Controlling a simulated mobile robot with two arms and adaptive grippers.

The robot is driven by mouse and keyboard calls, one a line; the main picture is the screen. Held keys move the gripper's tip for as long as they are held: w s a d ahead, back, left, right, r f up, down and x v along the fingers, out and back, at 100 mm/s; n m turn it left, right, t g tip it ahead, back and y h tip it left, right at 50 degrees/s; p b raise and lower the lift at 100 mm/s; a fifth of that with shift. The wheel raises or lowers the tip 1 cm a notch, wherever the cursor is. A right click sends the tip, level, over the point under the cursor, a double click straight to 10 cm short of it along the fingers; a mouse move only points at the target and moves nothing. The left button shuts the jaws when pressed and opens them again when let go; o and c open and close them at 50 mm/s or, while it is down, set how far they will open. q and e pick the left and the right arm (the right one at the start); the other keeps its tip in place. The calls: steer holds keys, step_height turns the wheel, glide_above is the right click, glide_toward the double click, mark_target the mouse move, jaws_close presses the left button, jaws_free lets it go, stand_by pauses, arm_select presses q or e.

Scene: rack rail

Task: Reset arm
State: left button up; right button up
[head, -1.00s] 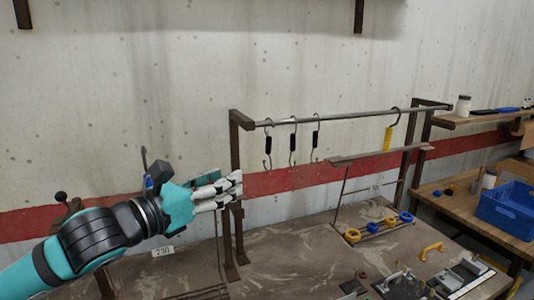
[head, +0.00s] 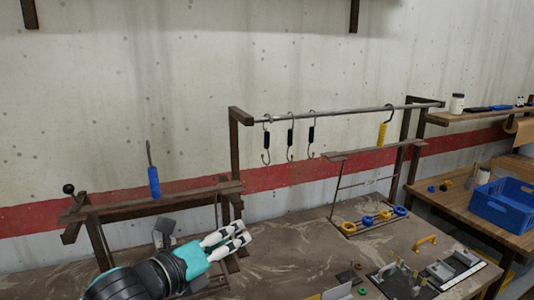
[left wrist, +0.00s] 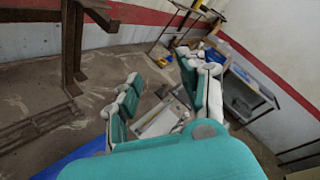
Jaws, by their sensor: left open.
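My left gripper (head: 242,234) is low in the head view, in front of the left end of the metal rack. Its white-tipped fingers are apart and nothing shows between them. In the left wrist view the open gripper (left wrist: 162,76) also looks empty. Three black-gripped hooks (head: 290,138) hang on the rack rail (head: 345,112), with a yellow-handled hook (head: 382,134) farther right. A blue-handled hook (head: 154,182) stands upright at the wooden stand on the left. My right gripper is out of view.
Blue and yellow rings (head: 367,221) lie on the bench by the rack. Clamps and a yellow handle (head: 424,239) are at the bench's right. A blue crate (head: 505,203) stands on the side table. A shelf (head: 470,116) holds a white jar (head: 457,103).

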arm_select(q)
steer(key=s+a+f+n+g+y, duration=0.2)
steer(key=s+a+f+n, duration=0.1)
steer(key=s+f+n, duration=0.3)
steer(key=s+a+f+n+g+y, duration=0.2)
steer(key=s+f+n, duration=0.4)
steer(key=f+n, duration=0.5)
steer(key=s+a+f+n+g+y, duration=0.2)
steer(key=s+f+n, duration=0.4)
steer(key=f+n, duration=0.3)
steer(key=shift+s+a+f+g+y, duration=0.15)
steer(key=shift+a+f+y, duration=0.25)
steer(key=shift+a+f, duration=0.3)
steer(key=shift+s+a+f+g+y, duration=0.15)
steer(key=shift+a+f+y, duration=0.25)
steer(key=shift+a+f, duration=0.25)
steer(key=s+a+f+n+g+y, duration=0.1)
steer(key=s+a+f+n+g, duration=0.35)
steer(key=s, duration=0.45)
step_height(320, 180, down, 27)
steer(key=s+d+n, duration=0.1)
steer(key=s+n, duration=0.1)
steer(key=s+a+f+g, duration=0.1)
steer(key=s+a+f, duration=0.1)
steer(key=s+f, duration=1.3)
steer(key=shift+s+a+f+m+y, duration=0.3)
steer(key=shift+s+a+m, duration=0.1)
steer(key=shift+s, duration=0.2)
